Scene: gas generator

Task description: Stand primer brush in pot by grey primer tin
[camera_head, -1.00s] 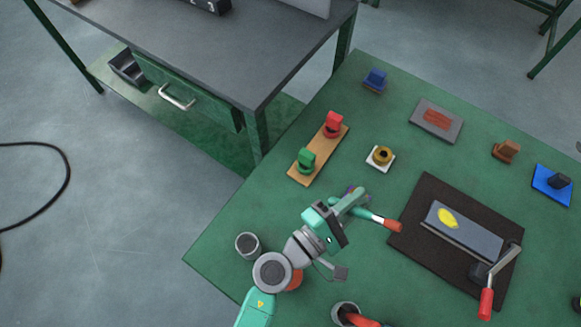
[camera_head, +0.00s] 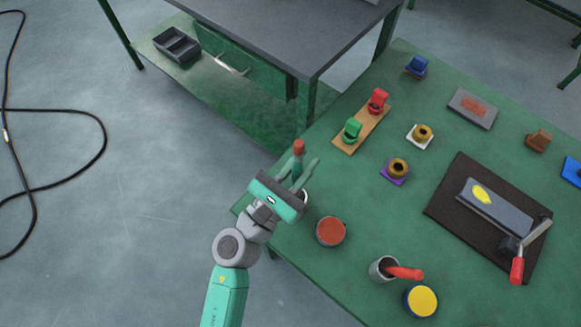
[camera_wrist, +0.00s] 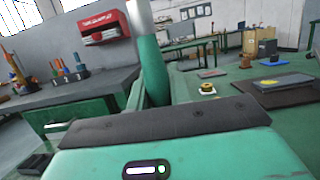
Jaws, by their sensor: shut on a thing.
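My gripper (camera_head: 299,170) is shut on the primer brush (camera_head: 298,148), which stands nearly upright with its red-brown bristle end up. The brush's green handle and pale metal collar also show in the wrist view (camera_wrist: 152,62); its bristles are out of that picture. The grey pot (camera_head: 304,196) is mostly hidden behind my gripper. The handle's lower end is hidden too, so I cannot tell whether it is inside the pot or above it. Beside the pot on the right stands a tin with a red-brown top (camera_head: 331,231). I see no clearly grey-topped tin.
A second pot (camera_head: 380,270) holds a red-handled brush, with a yellow-topped tin (camera_head: 421,301) next to it. The green table's left edge is close to my gripper.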

